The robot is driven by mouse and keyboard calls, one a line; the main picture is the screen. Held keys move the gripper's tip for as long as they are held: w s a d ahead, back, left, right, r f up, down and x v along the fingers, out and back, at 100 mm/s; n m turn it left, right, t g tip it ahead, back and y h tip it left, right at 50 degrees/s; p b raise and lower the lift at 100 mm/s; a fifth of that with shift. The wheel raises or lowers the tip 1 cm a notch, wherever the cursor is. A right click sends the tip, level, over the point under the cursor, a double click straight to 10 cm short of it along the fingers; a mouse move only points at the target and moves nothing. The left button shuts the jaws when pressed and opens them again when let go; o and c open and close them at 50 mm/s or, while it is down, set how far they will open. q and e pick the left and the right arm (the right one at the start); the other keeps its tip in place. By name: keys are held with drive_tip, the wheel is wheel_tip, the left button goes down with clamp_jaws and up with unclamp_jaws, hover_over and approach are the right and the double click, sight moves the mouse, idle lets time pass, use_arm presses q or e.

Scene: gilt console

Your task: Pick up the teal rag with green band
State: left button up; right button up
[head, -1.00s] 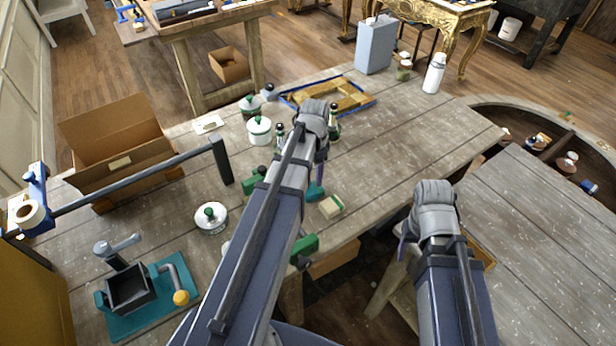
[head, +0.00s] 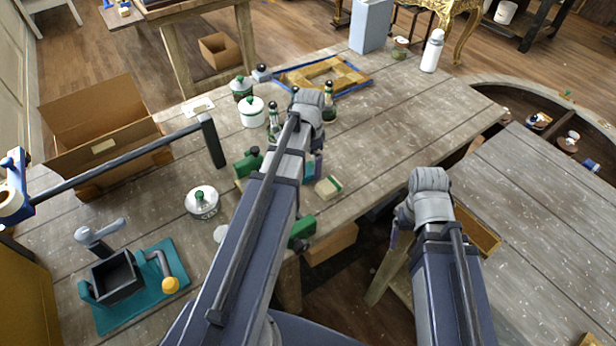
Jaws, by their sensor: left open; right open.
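A small teal patch (head: 309,170) shows on the table beside my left forearm. It may be the teal rag, but my arm hides most of it and I cannot make out a green band. My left gripper (head: 315,168) points down there, mostly hidden behind its own arm. It is open; I cannot tell whether it touches the teal thing. My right gripper (head: 394,238) is open and hangs past the table's front edge, over the gap between the tables, with nothing seen in it.
A cream and green block (head: 328,188) lies right of my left gripper. Green-topped bottles (head: 273,125), white pots (head: 252,112) and a green clamp-like tool (head: 247,163) stand close by. A cardboard box (head: 105,145) is at the left.

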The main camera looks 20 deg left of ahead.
sight(309, 169)
use_arm(q)
wheel_tip(309, 169, down, 2)
drive_tip(key=shift+f+b, duration=0.25)
drive_tip(key=shift+b, duration=0.5)
use_arm(e)
wheel_tip(309, 169, down, 2)
drive_tip(key=shift+f, duration=0.2)
use_arm(q)
drive_tip(key=c, duration=1.3)
drive_tip(key=shift+r, duration=0.2)
drive_tip(key=shift+c, duration=0.2)
use_arm(e)
drive_tip(key=shift+r, duration=0.15)
use_arm(q)
wheel_tip(309, 169, up, 10)
drive_tip(key=p, duration=1)
use_arm(e)
wheel_tip(309, 169, up, 10)
use_arm(q)
drive_tip(key=shift+f, duration=0.15)
